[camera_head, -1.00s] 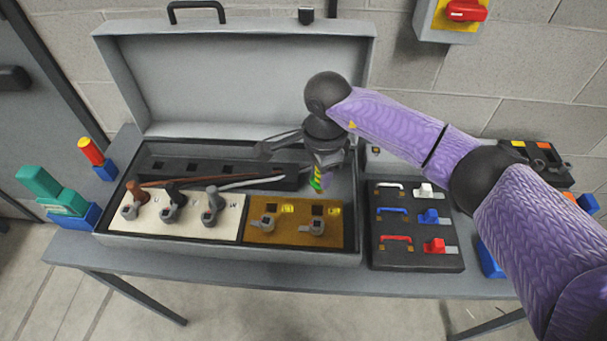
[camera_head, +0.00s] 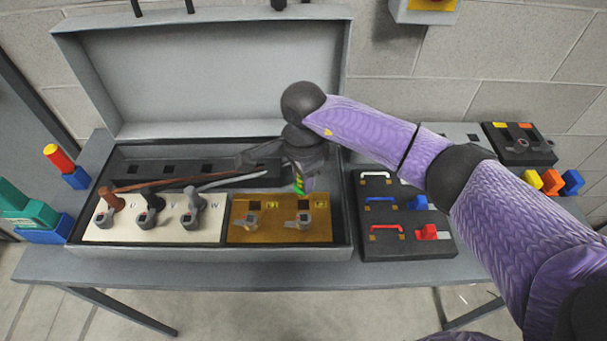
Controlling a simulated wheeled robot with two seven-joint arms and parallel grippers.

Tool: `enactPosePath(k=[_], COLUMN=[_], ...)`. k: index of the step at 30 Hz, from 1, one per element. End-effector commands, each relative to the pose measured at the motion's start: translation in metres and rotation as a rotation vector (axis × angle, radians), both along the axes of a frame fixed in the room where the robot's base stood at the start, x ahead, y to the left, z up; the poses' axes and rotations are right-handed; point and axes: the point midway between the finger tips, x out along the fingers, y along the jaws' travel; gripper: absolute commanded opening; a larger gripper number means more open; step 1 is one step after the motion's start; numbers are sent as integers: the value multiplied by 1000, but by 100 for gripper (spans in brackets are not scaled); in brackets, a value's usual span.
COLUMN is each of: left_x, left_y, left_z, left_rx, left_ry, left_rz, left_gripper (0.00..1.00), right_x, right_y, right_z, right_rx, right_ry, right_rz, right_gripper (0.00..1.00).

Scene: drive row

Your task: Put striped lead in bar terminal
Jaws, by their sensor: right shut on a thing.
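My right gripper (camera_head: 300,172) points down inside the open grey case, just behind the brass-coloured panel (camera_head: 279,234). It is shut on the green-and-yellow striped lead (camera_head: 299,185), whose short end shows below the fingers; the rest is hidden. The brass panel carries two terminals with grey levers, a left one (camera_head: 252,221) and a right one (camera_head: 303,221), each with a dark square and a yellow label behind it. The lead's end is above and behind the right terminal, apart from it as far as I can tell. My left gripper is out of view.
A cream panel (camera_head: 150,236) left of the brass one has several terminals, with brown, black and grey leads. A dark panel (camera_head: 400,245) with coloured handles and switches stands right of the case. Coloured blocks lie at both bench ends. The case lid (camera_head: 200,75) stands open behind.

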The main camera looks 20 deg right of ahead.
Motion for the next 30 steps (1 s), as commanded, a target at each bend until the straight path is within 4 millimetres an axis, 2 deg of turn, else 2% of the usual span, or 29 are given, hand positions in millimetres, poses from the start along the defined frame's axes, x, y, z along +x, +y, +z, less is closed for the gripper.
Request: enactPosePath(k=[11,21,30], left_x=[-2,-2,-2], left_y=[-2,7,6], left_z=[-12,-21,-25], left_rx=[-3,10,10], left_ry=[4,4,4], left_rz=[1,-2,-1], left_gripper=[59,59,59], right_x=[0,0,0], right_y=[0,0,0], right_z=[-13,-23,-28], right_rx=[0,0,0], right_ry=[0,0,0], right_rz=[0,0,0], right_gripper=[0,0,0])
